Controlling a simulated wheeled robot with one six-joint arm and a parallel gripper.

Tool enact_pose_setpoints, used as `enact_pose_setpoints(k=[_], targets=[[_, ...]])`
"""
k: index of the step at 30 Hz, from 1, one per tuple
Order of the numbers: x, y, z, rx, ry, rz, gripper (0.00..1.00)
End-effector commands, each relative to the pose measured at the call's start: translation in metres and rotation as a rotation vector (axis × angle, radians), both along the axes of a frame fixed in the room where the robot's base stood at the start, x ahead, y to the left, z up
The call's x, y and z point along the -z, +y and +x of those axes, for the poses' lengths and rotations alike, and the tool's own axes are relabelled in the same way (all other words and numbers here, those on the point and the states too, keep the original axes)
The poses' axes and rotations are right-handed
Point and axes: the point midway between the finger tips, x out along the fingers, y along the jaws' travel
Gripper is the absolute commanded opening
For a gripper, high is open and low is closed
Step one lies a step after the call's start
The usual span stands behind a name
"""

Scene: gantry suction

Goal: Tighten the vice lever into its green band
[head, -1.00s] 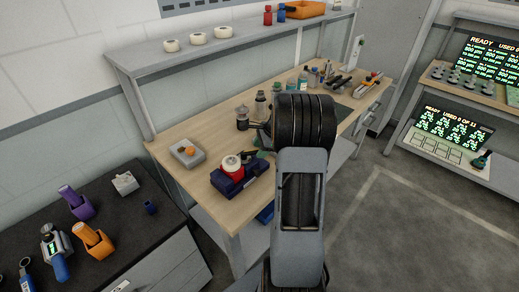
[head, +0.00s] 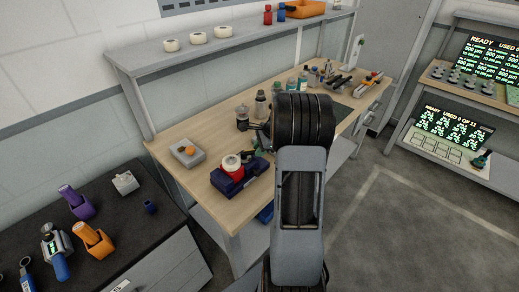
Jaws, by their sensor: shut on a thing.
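My black and grey arm fills the middle of the head view, and its end hides my gripper. I cannot make out the fingers or what they hold. A small dark part with a bit of green (head: 264,138) shows at the left edge of my arm on the bench. It may belong to the vice, but I cannot tell. The lever and its green band are not clearly seen.
The wooden workbench (head: 215,205) carries a blue base with a red and white roll (head: 231,170), a grey box with an orange knob (head: 187,152), a metal pot (head: 242,118), and bottles and tools behind. A dark cabinet (head: 125,240) stands left. The floor at right is clear.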

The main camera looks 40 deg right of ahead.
Motion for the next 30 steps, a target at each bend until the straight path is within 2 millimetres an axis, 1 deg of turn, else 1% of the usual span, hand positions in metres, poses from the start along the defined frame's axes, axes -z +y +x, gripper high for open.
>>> enact_pose_setpoints(k=[7, 13, 17, 25, 26, 30], targets=[[-0.001, 0.001, -0.001, 0.016, 0.0, 0.0, 0.0], [-0.003, 0.008, -0.012, 0.222, 0.001, -0.001, 0.0], [-0.001, 0.011, -0.016, 0.305, 0.001, 0.001, 0.0], [0.0, 0.011, -0.016, 0.314, 0.0, 0.001, 0.0], [0.0, 0.011, -0.016, 0.314, 0.0, 0.001, 0.22], [0.0, 0.011, -0.015, 0.313, 0.0, 0.001, 0.35]])
